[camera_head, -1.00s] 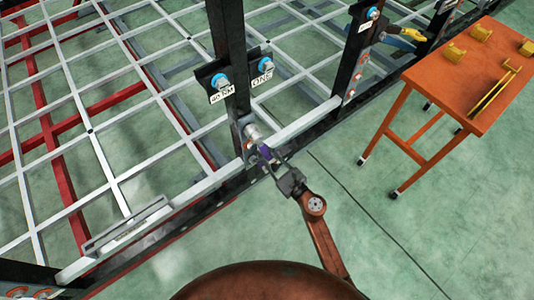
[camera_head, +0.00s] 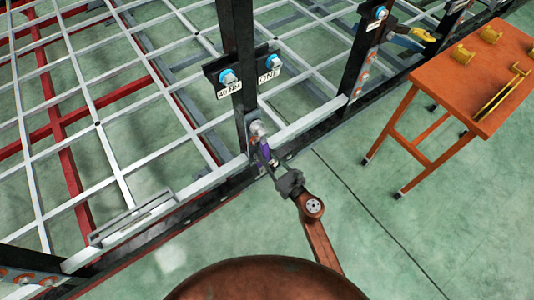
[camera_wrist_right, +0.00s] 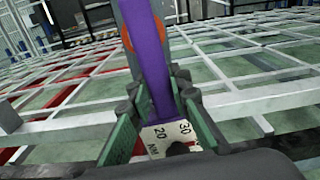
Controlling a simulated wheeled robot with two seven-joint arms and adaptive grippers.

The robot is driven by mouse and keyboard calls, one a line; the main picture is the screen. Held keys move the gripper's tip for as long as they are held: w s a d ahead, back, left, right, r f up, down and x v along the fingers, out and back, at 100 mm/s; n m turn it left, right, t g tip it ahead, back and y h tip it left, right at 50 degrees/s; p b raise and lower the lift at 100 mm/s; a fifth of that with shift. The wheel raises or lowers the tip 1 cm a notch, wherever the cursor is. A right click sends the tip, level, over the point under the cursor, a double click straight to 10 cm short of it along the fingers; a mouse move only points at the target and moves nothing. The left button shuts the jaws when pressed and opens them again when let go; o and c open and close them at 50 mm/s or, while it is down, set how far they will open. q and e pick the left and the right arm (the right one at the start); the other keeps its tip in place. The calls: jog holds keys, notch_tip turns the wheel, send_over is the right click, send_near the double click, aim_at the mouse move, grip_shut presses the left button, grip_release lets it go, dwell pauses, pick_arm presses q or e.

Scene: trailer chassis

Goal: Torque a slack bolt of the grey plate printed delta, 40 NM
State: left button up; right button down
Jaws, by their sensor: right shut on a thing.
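My right gripper (camera_head: 277,170) is shut on a purple and grey tool (camera_head: 264,150) with a silver round head. The tool's head is at the lower part of a black post; I cannot tell whether it touches anything there. In the right wrist view the tool (camera_wrist_right: 150,65) rises between the green finger pads, and a white scale (camera_wrist_right: 160,138) reads 20 and 30. A black plate (camera_head: 248,78) on the post carries two blue bolts and labels "40 NM" and "ONE". No plate printed delta is readable. My left gripper is not in view.
An orange table (camera_head: 460,75) with yellow brackets stands at the right. A second post (camera_head: 362,50) with a blue bolt and a yellow-handled tool (camera_head: 405,42) is behind it. White lattice bars (camera_head: 100,130) fill the left. The green floor between the frame and the table is clear.

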jog(key=shift+a+r, duration=0.1)
jog(key=shift+r, duration=0.05)
jog(key=shift+s+a+m+p, duration=0.35)
jog(key=shift+s+a+m, duration=0.35)
jog(key=shift+a+m, duration=0.3)
jog(key=shift+s, duration=0.1)
jog(key=shift+s+a+r+m, duration=0.1)
jog(key=shift+s+a+m, duration=0.15)
jog(key=shift+a+m, duration=0.15)
jog(key=shift+w+d, duration=0.1)
jog(key=shift+d, duration=0.05)
dwell(0.4)
jog(key=shift+w+d+n, duration=0.1)
jog(key=shift+d+n, duration=0.1)
jog(key=shift+n, duration=0.1)
